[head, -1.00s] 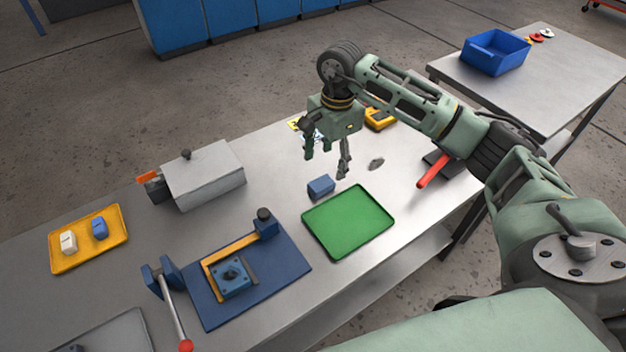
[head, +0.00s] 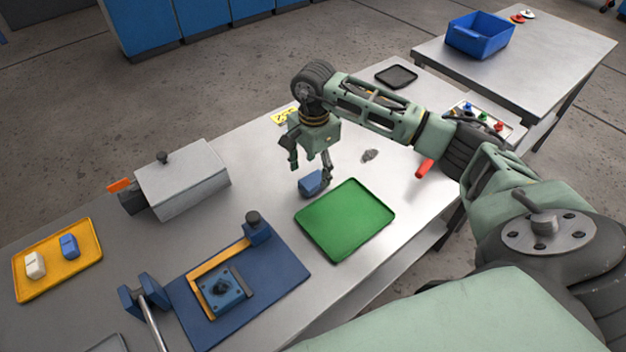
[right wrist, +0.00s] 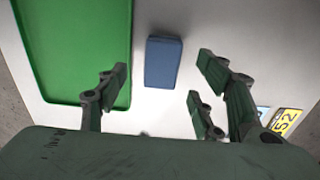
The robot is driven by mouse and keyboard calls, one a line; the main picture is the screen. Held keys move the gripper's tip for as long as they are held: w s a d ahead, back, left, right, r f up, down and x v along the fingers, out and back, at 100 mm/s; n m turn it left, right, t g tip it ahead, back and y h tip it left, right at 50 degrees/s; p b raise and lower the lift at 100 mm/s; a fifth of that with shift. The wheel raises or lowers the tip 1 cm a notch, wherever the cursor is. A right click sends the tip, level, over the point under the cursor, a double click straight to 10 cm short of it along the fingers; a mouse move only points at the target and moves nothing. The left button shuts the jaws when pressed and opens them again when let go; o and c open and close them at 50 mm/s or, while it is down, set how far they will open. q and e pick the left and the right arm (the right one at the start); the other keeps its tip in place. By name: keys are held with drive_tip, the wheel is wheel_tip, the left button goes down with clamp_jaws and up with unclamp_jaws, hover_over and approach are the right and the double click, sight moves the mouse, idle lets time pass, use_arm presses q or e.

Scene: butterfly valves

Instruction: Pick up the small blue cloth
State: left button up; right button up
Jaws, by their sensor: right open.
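The small blue cloth (head: 311,182), a folded block-like shape, lies on the metal table just left of the green tray's far corner. It also shows in the right wrist view (right wrist: 163,63), apart from the green tray (right wrist: 75,50). My right gripper (head: 310,168) is open and empty, pointing down just above and behind the cloth. In the right wrist view its spread fingers (right wrist: 157,82) stand to either side of the cloth's line, with the cloth beyond them. I cannot tell whether a finger touches it. My left gripper is not in view.
The green tray (head: 346,220) lies right of the cloth. A blue fixture plate (head: 275,277) and a grey metal box (head: 183,180) stand to the left. A grey lump (head: 369,155) and a yellow label (head: 283,116) lie behind. The table around the cloth's left side is clear.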

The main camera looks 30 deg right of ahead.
sight(313, 179)
wheel_tip(313, 179, down, 4)
drive_tip(key=shift+w+r+p, duration=0.15)
drive_tip(key=shift+p, duration=0.25)
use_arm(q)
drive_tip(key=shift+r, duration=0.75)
use_arm(e)
drive_tip(key=c, duration=1)
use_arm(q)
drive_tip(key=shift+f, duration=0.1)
use_arm(e)
drive_tip(key=shift+r, duration=0.15)
